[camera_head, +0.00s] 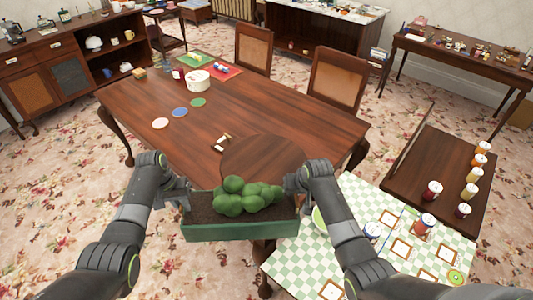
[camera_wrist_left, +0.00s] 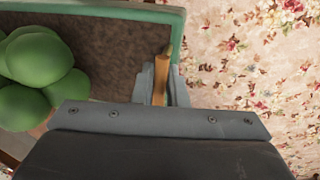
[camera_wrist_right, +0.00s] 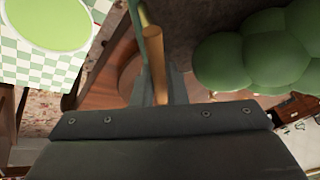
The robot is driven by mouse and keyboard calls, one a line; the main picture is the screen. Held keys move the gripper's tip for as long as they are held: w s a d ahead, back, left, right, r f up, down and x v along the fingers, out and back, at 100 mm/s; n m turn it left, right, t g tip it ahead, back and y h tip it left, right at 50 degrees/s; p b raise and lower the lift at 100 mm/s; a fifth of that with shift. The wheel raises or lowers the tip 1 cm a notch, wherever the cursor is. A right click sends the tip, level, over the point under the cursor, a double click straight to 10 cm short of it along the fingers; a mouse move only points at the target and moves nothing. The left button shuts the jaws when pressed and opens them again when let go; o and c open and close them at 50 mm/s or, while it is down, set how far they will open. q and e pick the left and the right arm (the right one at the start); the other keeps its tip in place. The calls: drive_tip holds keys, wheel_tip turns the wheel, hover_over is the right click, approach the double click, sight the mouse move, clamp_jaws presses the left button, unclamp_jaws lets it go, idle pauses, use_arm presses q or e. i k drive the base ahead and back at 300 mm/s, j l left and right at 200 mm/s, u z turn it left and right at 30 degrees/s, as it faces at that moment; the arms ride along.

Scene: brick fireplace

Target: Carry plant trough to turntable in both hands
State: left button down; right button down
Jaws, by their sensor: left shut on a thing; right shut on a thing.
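The plant trough (camera_head: 240,231) is a green box of brown soil with round green plants (camera_head: 243,196). It is held up level in front of the table's near edge. My left gripper (camera_head: 184,196) is shut on the trough's left end; in the left wrist view its fingers close around a wooden handle (camera_wrist_left: 161,80). My right gripper (camera_head: 297,187) is shut on the right end, around a similar handle (camera_wrist_right: 155,62) in the right wrist view. The turntable (camera_head: 262,157) is a round wooden disc on the table, just beyond the trough. Its near part is hidden by the trough.
The wooden table (camera_head: 200,130) carries small coasters, a white pot (camera_head: 197,80) and small items left of the turntable (camera_head: 221,143). Two chairs stand at its far side. A checkered table (camera_head: 300,255) with jars and cards is at the right, beside a low brown table (camera_head: 440,170).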

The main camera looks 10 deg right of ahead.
sight(255, 170)
drive_tip(key=i+l, duration=0.2)
drive_tip(key=i, duration=0.25)
drive_tip(key=i+l, duration=0.2)
drive_tip(key=i, duration=0.3)
